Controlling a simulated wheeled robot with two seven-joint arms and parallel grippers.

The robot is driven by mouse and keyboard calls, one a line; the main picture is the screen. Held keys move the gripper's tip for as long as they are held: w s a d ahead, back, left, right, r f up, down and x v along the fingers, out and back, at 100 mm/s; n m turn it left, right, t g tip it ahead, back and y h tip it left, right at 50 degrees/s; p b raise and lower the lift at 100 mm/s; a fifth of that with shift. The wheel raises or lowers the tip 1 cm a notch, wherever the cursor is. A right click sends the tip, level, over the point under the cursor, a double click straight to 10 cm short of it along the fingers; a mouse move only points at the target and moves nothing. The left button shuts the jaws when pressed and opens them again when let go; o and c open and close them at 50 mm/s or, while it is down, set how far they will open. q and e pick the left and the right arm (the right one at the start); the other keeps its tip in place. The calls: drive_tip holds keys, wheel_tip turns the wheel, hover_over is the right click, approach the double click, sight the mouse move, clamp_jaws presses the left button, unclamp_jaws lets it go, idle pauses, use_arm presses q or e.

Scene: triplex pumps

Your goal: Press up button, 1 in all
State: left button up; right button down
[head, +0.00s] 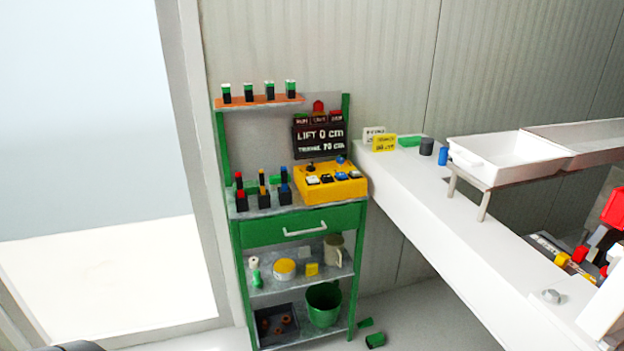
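A yellow control box (338,189) sits on the right part of the green workbench's grey top. Several small buttons or switches in black, white and blue stand on its upper face. One blue button (341,160) is at its back right. The labels are too small to read, so I cannot tell which one is the up button. Behind the box, a dark display (320,140) reads "LIFT 0 cm" with a second line below it. Neither of my grippers shows in the head view, and nothing touches the box.
The green workbench (285,232) has a drawer, lower shelves with a green bucket (323,306), and an orange top shelf (262,101). Green pieces (375,340) lie on the floor.

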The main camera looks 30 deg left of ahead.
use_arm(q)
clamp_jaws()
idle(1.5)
